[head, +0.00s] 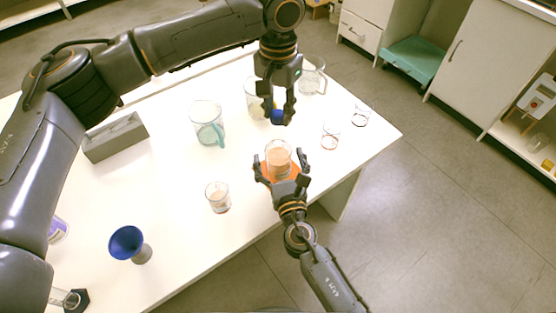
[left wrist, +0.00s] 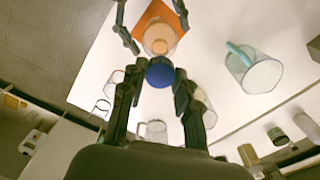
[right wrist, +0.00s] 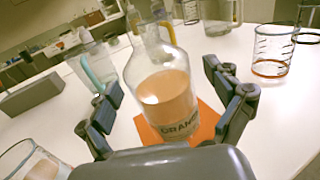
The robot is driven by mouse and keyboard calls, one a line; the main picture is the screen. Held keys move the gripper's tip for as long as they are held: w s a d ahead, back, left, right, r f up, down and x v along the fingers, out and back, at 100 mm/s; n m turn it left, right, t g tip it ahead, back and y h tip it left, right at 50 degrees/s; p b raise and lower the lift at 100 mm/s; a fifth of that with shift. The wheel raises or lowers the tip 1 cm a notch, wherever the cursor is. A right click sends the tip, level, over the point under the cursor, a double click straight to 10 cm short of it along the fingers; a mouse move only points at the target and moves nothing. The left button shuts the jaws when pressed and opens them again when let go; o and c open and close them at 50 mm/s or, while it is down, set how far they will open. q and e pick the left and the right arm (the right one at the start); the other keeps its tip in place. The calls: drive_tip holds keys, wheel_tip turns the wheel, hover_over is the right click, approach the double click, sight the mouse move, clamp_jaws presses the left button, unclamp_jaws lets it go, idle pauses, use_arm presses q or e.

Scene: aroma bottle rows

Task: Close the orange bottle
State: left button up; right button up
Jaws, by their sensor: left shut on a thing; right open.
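The orange bottle (head: 278,158) is clear glass with peach liquid and stands upright on an orange mat (head: 265,175). My left gripper (head: 278,118) is shut on a round blue stopper (head: 276,116). The stopper also shows between the fingertips in the left wrist view (left wrist: 160,74); it is apart from the bottle in the head view. My right gripper (head: 281,163) is open, with one finger on each side of the bottle.
A glass pitcher with a teal handle (head: 207,124) stands left of the bottle, and a small beaker (head: 218,197) nearer. Small glasses (head: 330,137) stand to the right. A blue funnel (head: 127,243) and a grey box (head: 115,137) are further left.

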sight(278, 125)
drive_tip(key=shift+w, duration=0.2)
drive_tip(key=c, duration=1.8)
use_arm(q)
drive_tip(key=shift+f, duration=2.45)
drive_tip(key=shift+f, duration=0.1)
drive_tip(key=shift+f, duration=0.8)
drive_tip(key=shift+f, duration=0.55)
